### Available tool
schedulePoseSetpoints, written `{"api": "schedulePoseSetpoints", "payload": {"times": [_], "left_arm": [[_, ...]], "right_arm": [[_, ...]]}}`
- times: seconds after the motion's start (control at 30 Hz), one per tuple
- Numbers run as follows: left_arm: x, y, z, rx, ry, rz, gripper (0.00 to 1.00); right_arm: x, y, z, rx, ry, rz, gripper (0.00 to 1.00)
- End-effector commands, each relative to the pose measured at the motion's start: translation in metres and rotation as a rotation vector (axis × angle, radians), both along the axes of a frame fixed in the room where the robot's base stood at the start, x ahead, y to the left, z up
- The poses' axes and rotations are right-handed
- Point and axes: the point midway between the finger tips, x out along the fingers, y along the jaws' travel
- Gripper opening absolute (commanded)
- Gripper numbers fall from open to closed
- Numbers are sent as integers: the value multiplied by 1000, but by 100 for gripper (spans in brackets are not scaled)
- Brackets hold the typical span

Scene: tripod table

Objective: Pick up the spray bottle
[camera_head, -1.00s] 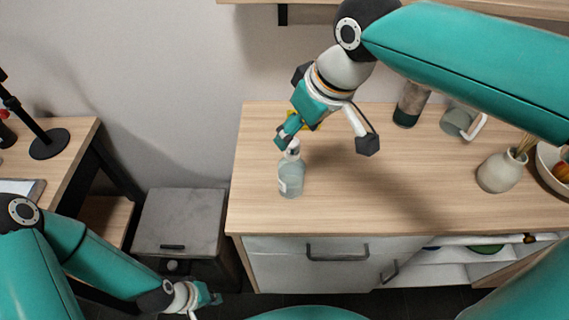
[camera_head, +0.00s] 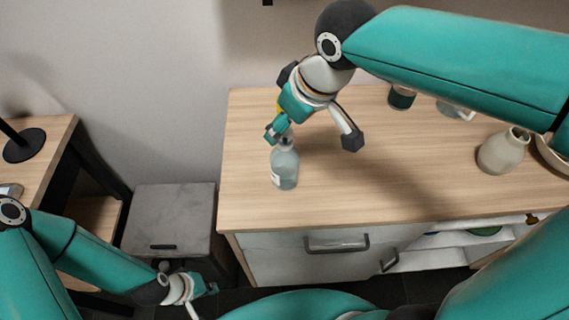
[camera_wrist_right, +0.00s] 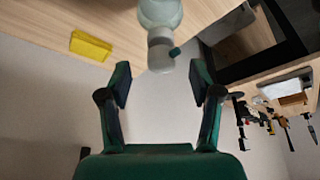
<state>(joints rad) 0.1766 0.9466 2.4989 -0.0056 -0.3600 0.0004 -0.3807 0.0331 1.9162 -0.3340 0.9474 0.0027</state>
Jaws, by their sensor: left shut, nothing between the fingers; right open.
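The spray bottle (camera_head: 285,168), pale and translucent with a white label, stands upright near the left end of the wooden counter. My right gripper (camera_head: 278,131) is open, just above and behind the bottle's top, and partly covers it. In the right wrist view the bottle (camera_wrist_right: 160,14) hangs in from the top edge. Its spray head lies near the opening between the two fingertips of my right gripper (camera_wrist_right: 161,72), with space visible at each side. My left gripper (camera_head: 206,290) is shut and empty, low beside the grey cabinet, far from the bottle.
The counter (camera_head: 330,205) is clear in front and right of the bottle. A yellow block (camera_wrist_right: 90,45) lies on it near my right gripper. A beige vase (camera_head: 502,152) and a dark-based container (camera_head: 401,97) stand further right. A grey-topped cabinet (camera_head: 172,220) stands left of the counter.

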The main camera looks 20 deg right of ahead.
Motion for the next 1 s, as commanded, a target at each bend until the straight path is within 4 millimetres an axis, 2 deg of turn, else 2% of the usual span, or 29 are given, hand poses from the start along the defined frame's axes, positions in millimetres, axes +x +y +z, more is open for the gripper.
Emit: {"api": "schedulePoseSetpoints", "payload": {"times": [0.4, 0.7, 1.0], "left_arm": [[0, 0, 2, 0, 0, 0, 0], [0, 0, 2, 0, 0, 0, 0], [0, 0, 2, 0, 0, 0, 0]], "right_arm": [[12, 7, -46, -2, 4, 0, 64], [14, 8, -49, 0, 0, 0, 62], [14, 8, -49, 0, 0, 0, 12]]}}
